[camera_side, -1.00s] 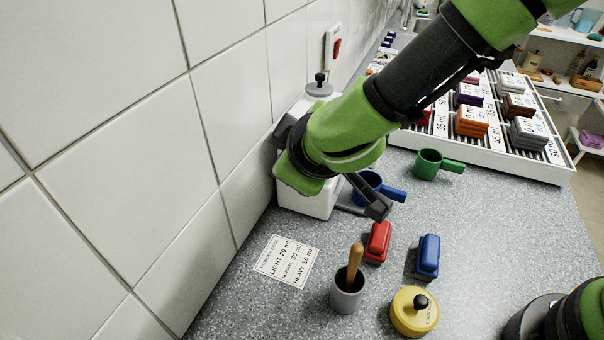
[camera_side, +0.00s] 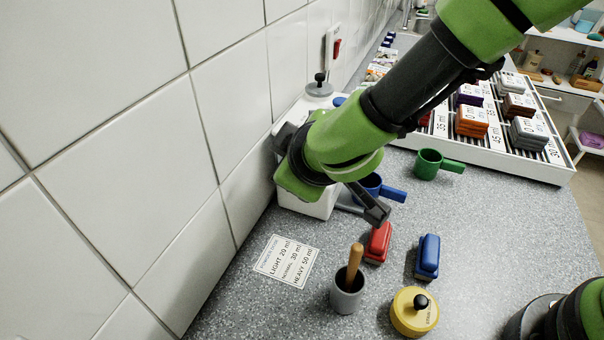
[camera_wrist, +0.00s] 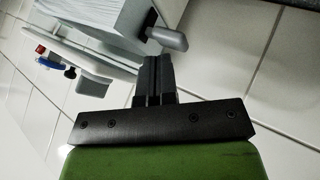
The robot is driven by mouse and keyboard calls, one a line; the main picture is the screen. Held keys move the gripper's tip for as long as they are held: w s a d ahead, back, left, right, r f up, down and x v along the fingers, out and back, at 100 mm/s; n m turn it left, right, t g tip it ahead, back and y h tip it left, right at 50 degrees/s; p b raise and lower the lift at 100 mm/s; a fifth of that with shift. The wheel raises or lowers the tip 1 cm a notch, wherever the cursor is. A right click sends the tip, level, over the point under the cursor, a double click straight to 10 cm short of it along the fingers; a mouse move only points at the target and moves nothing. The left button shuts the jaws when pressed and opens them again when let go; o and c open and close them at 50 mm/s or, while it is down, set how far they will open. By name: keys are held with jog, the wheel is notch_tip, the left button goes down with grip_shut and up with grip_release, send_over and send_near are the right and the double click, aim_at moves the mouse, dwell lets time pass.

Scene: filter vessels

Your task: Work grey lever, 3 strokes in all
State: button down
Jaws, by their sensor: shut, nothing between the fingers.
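The grey lever (camera_wrist: 167,38) has a rounded block end and a dark root beside a pale body at the top of the wrist view. My gripper (camera_wrist: 154,60) is shut and empty, its fingertips close below the lever end. I cannot tell whether they touch. In the side view my wrist covers much of the white dispenser (camera_side: 310,207) by the wall. A dark grey bar with a block end (camera_side: 376,212) shows below my wrist, above the counter; I cannot tell whether it is part of the lever or of my gripper.
A blue cup (camera_side: 392,195) stands by the dispenser, a green cup (camera_side: 428,161) farther right. Red (camera_side: 378,243) and blue (camera_side: 428,256) blocks, a grey pot (camera_side: 347,296) and a yellow lidded pot (camera_side: 413,320) stand nearer. A card (camera_side: 287,261) lies left. The tiled wall is close.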

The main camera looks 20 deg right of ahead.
jog(key=shift+f, duration=0.8)
dwell(0.5)
jog(key=shift+r, duration=1.35)
jog(key=shift+r, duration=2.5)
